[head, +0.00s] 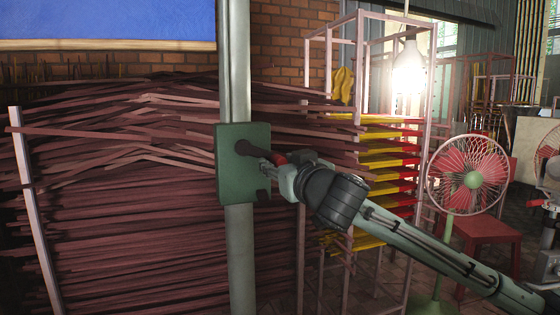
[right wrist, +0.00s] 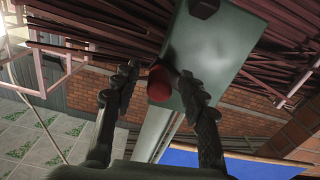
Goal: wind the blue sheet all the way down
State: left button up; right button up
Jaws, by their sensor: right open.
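The blue sheet (head: 105,18) hangs at the upper left of the head view, with a pale wooden bar (head: 105,45) along its lower edge. It also shows at the bottom of the right wrist view (right wrist: 225,165). A green winch box (head: 232,180) is fixed to a grey post (head: 238,80). My right gripper (head: 284,172) is open at the knob. In the right wrist view the red knob (right wrist: 160,84) appears between the two fingers; contact cannot be told. My left gripper is out of view.
Stacks of dark red sticks (head: 120,220) fill the space behind the post. A pink rack (head: 362,40) with yellow and red bundles stands behind my right arm. A fan (head: 468,180) and a red stool (head: 485,230) are at the right. A lit bulb (head: 408,75) hangs above.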

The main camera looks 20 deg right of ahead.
jog(key=shift+w, duration=0.15)
grip_shut()
jog(key=shift+f, duration=0.15)
dwell(0.4)
